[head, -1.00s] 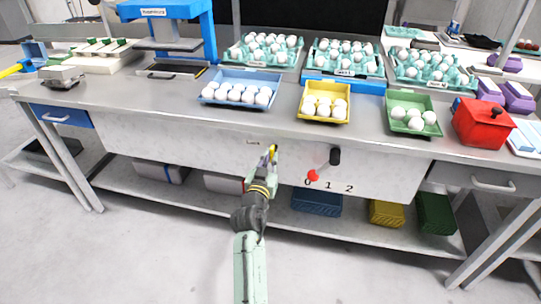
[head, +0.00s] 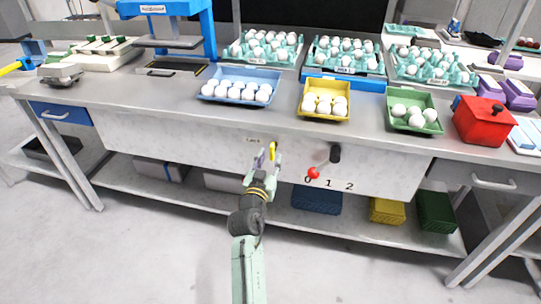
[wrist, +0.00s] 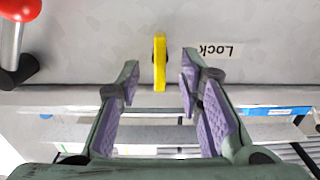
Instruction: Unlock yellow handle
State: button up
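The yellow handle (wrist: 159,62) is on the white front panel of the workbench, beside an upside-down "Lock" label (wrist: 213,51) in the wrist view. In that view it stands upright in line with the space between my fingers. My gripper (wrist: 160,80) is open, with purple pads on either side of the handle's line; no contact shows. In the head view my gripper (head: 264,160) is at the panel, and the yellow handle (head: 273,149) shows just at its fingertips, partly covered by them.
A red-knobbed lever (head: 314,172) with marks 0, 1 and 2 sits on the panel right of my gripper; it also shows at the wrist view's upper left (wrist: 18,10). Egg trays stand on the bench above. A lower shelf (head: 270,208) holds bins.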

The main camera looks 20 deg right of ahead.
jog(key=s+a+r+p, duration=0.1)
jog(key=s+a+r, duration=0.4)
jog(key=s, duration=0.3)
jog(key=s+a+r+p, duration=0.1)
jog(key=s+a+r, duration=0.4)
jog(key=s, duration=0.3)
jog(key=shift+a+p, duration=0.3)
jog(key=shift+a, duration=0.1)
